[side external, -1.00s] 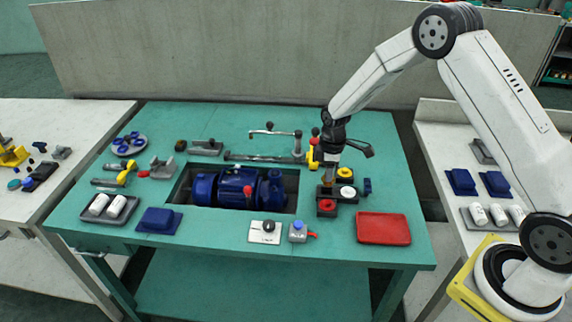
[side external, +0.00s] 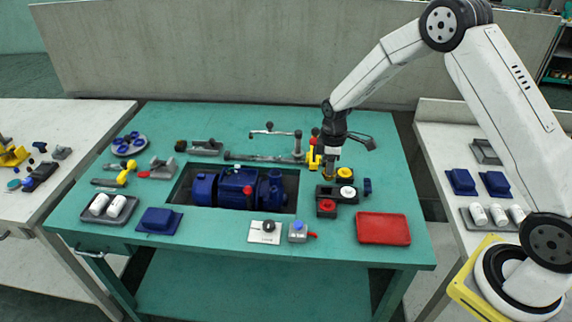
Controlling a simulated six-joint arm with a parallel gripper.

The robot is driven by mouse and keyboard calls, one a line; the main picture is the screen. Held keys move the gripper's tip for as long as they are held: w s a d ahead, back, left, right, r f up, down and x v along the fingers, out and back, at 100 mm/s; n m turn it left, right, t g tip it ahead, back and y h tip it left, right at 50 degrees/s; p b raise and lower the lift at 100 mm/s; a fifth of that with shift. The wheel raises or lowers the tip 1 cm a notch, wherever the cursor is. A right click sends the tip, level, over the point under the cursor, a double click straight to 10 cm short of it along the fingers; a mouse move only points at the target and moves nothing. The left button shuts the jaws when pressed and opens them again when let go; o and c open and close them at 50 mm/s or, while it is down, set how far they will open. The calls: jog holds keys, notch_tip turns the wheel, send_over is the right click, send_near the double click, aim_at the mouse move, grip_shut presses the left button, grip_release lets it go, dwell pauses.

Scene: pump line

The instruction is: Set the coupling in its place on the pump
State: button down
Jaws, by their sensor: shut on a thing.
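My gripper (side external: 328,168) is to the right of the pump, just above the back left of a black holder block (side external: 325,192). It is shut on a small orange-yellow part (side external: 328,175), apparently the coupling; the jaws hide most of it. I cannot tell whether it is fully clear of the block. The block carries a red ring piece (side external: 327,206), a white piece (side external: 348,192) and a yellow piece (side external: 345,173).
A red tray (side external: 383,229) is at the front right. A plate with a black knob (side external: 266,231) and a grey box with a blue button (side external: 298,232) stand in front of the pump. A long bar tool (side external: 262,157) lies behind it.

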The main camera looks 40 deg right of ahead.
notch_tip(320, 180, up, 12)
jog(key=r, duration=0.1)
jog(key=w+a+n, duration=0.3)
jog(key=w+a, duration=0.1)
jog(key=w, duration=0.3)
jog(key=w+a+n, duration=0.3)
jog(key=w+a, duration=0.1)
jog(key=w, duration=0.3)
notch_tip(320, 180, down, 11)
jog(key=shift+w, duration=0.25)
dwell(0.6)
jog(key=shift+f, duration=0.25)
jog(key=shift+f, duration=2.25)
jog(key=shift+f, duration=0.3)
dwell(1.1)
jog(key=shift+c, duration=1.8)
grip_release()
